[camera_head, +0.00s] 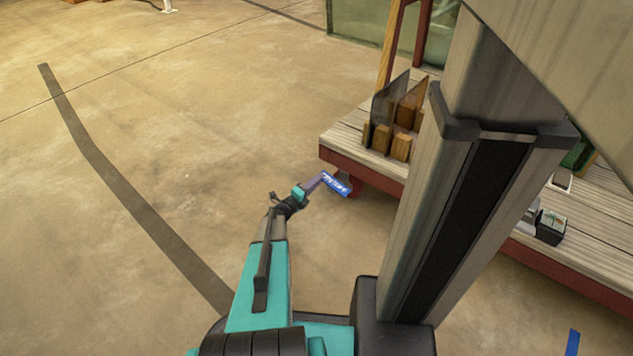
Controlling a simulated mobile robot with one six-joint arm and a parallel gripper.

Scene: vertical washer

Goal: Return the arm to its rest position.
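My arm, teal and black, reaches up from the bottom middle of the head view. My gripper (314,184) is small at its far end, over the concrete floor, just left of a wooden bench's front corner. A blue piece with white lettering (337,184) shows at the gripper's tip. I cannot tell whether it is held or is part of the gripper. The fingers are too small to make out.
The wooden bench (348,137) with a red edge stands at the right, partly hidden by my grey column. Wooden blocks (390,139) and a dark panel stand on it. A small dark box (550,228) is farther right. The concrete floor (190,130) at the left is clear.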

